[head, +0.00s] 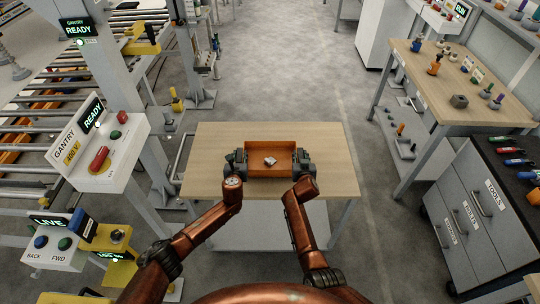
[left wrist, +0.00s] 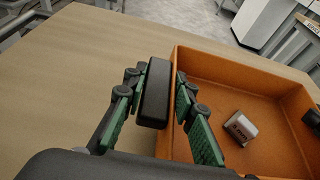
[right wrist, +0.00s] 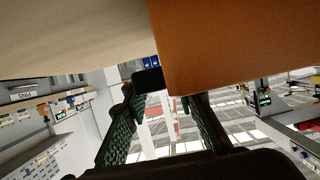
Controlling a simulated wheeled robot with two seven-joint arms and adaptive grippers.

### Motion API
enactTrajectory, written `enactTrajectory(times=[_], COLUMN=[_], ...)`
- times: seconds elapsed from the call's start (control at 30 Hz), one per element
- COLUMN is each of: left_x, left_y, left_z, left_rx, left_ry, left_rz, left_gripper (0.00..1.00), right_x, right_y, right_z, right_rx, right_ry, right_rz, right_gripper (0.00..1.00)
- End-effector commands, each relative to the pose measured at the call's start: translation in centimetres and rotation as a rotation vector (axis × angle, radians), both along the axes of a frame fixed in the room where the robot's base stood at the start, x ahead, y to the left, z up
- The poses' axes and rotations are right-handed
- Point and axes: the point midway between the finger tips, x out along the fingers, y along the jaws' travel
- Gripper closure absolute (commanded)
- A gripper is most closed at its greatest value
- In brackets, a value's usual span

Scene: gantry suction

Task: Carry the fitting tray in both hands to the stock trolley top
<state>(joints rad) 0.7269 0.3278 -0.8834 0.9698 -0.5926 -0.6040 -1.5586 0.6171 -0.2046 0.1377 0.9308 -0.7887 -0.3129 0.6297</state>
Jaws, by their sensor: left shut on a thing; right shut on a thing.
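The orange fitting tray (head: 270,173) is at the middle of a wooden top (head: 215,140), which looks like the trolley top; I cannot tell if it rests on it or hangs just above. It looks level. My left gripper (head: 238,163) is shut on the black handle (left wrist: 155,92) at the tray's left end. My right gripper (head: 303,162) is shut on the black handle (right wrist: 149,80) at its right end.
The wooden top has bare room left, right and behind the tray. A control box (head: 100,150) with red and green buttons and a roller conveyor (head: 45,100) stand at the left. A workbench (head: 460,75) and a drawer cabinet (head: 470,215) stand at the right.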

Motion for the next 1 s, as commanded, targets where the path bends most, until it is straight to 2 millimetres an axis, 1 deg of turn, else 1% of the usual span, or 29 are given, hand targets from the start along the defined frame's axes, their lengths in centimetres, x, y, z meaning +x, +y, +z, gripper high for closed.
enactTrajectory(times=[0.17, 0.2, 0.43, 0.87, 1.0], left_x=[0.3, 0.29, 0.26, 0.23, -0.06], left_y=[0.26, 0.26, 0.15, 0.03, 0.03], left_z=[-1.05, -1.17, -1.11, -1.1, -1.0], left_rx=[0.004, 0.003, 0.002, 0.0, 0.0], left_ry=[0.001, 0.002, 0.002, 0.002, 0.001], left_rz=[0.004, 0.004, 0.002, 0.001, 0.0], left_gripper=[1.0, 0.74, 0.58, 0.58, 0.58], right_x=[0.27, 0.25, 0.23, 0.22, 0.22], right_y=[-0.21, -0.26, -0.18, -0.1, -0.09], right_z=[-1.02, -1.15, -1.09, -1.08, -1.08], right_rx=[0.0, -0.002, -0.001, 0.0, 0.0], right_ry=[0.001, 0.003, 0.002, 0.001, 0.001], right_rz=[-0.003, -0.003, -0.002, -0.001, -0.001], right_gripper=[1.0, 0.74, 0.58, 0.58, 0.58])
